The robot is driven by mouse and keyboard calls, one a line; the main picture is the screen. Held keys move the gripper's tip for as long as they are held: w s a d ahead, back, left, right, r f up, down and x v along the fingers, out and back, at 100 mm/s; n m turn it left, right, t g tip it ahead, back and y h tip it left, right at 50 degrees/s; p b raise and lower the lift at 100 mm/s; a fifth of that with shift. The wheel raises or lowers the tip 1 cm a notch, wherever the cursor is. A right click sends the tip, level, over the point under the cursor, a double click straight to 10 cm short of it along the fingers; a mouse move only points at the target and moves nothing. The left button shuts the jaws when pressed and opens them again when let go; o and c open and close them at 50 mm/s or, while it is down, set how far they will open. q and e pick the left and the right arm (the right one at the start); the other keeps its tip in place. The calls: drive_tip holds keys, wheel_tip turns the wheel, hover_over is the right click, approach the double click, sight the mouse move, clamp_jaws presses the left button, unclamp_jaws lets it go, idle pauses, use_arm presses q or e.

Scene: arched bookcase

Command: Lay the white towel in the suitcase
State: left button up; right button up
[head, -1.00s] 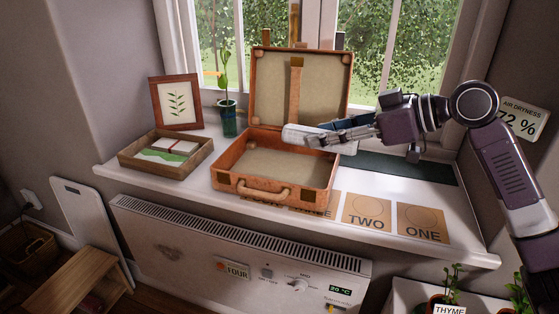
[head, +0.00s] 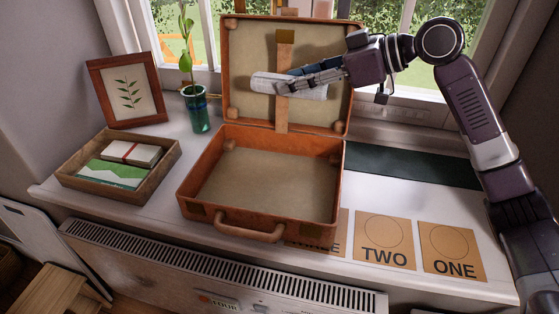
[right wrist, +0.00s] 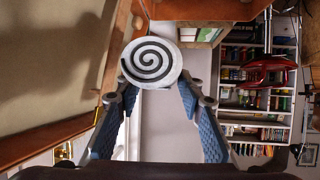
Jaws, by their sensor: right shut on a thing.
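The white towel (head: 266,82) is rolled up; its spiral end faces the camera in the right wrist view (right wrist: 151,62). My right gripper (head: 312,80) is shut on the towel and holds it level in the air, in front of the lid. The orange-brown suitcase (head: 200,205) stands open on the sill with its lid (head: 250,55) upright against the window. Its beige bottom (head: 265,185) is bare. My left gripper is not in view.
Left of the suitcase are a wooden tray (head: 68,182) with a white bundle and a green card, a framed leaf picture (head: 127,92) and a plant in a green glass (head: 198,110). Right of it lie a dark mat (head: 410,165) and labelled cards (head: 384,240).

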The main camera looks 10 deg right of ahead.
wheel_tip(320, 180, down, 18)
drive_tip(key=b, duration=0.3)
drive_tip(key=shift+r, duration=0.2)
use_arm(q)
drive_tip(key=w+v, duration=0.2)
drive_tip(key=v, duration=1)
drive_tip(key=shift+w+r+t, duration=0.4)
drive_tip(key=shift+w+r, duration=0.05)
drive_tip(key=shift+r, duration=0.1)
use_arm(e)
drive_tip(key=shift+f, duration=0.15)
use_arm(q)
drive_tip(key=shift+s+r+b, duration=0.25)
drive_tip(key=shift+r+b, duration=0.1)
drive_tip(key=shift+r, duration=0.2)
use_arm(e)
drive_tip(key=shift+f, duration=0.6)
drive_tip(key=o, duration=1.2)
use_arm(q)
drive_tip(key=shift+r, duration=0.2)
use_arm(e)
drive_tip(key=shift+r, duration=0.1)
